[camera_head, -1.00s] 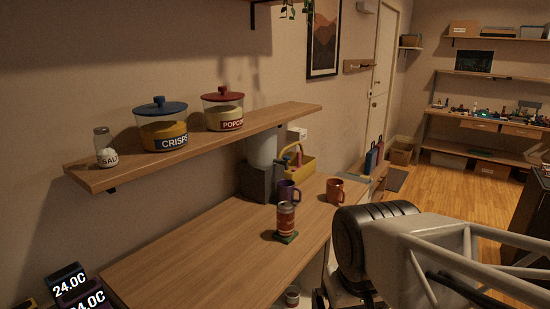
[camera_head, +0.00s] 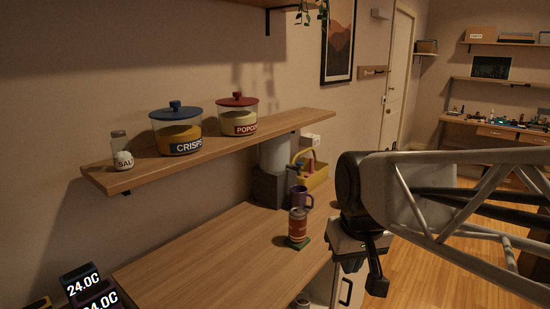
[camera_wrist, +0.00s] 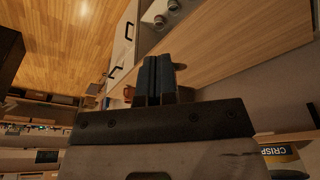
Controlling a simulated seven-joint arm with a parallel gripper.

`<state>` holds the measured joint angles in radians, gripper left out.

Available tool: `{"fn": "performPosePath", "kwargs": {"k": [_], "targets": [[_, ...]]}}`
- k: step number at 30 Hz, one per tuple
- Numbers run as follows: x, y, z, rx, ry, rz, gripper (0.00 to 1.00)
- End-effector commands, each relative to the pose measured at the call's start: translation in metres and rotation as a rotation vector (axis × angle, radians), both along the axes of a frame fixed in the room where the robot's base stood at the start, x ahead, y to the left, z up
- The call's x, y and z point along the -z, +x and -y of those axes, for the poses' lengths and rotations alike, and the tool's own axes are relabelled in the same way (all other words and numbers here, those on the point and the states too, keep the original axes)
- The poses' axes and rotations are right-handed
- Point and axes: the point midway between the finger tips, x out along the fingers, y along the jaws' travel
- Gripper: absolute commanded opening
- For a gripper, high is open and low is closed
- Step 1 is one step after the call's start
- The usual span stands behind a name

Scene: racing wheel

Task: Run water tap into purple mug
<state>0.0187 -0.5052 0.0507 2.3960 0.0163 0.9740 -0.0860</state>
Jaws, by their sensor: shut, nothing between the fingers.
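The purple mug (camera_head: 303,198) stands upright on the wooden counter, just right of a dispenser with a dark grey base (camera_head: 268,187) and a pale tank (camera_head: 274,154). A small blue part (camera_head: 295,168), which looks like the tap, shows just above the mug. I see no water running. My gripper (camera_head: 377,286) points down at the right, beyond the counter's front edge and apart from the mug. In the wrist view its dark fingers (camera_wrist: 156,78) are together and empty.
A shelf (camera_head: 215,148) with jars overhangs the counter (camera_head: 205,255).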

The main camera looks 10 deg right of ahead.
Motion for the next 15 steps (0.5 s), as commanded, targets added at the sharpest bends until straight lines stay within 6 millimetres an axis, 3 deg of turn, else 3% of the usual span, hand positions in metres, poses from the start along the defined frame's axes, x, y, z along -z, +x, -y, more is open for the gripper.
{"fn": "performPosePath", "kwargs": {"k": [15], "targets": [[-0.053,0.102,0.004,-0.101,0.003,-0.006,0.00]]}}
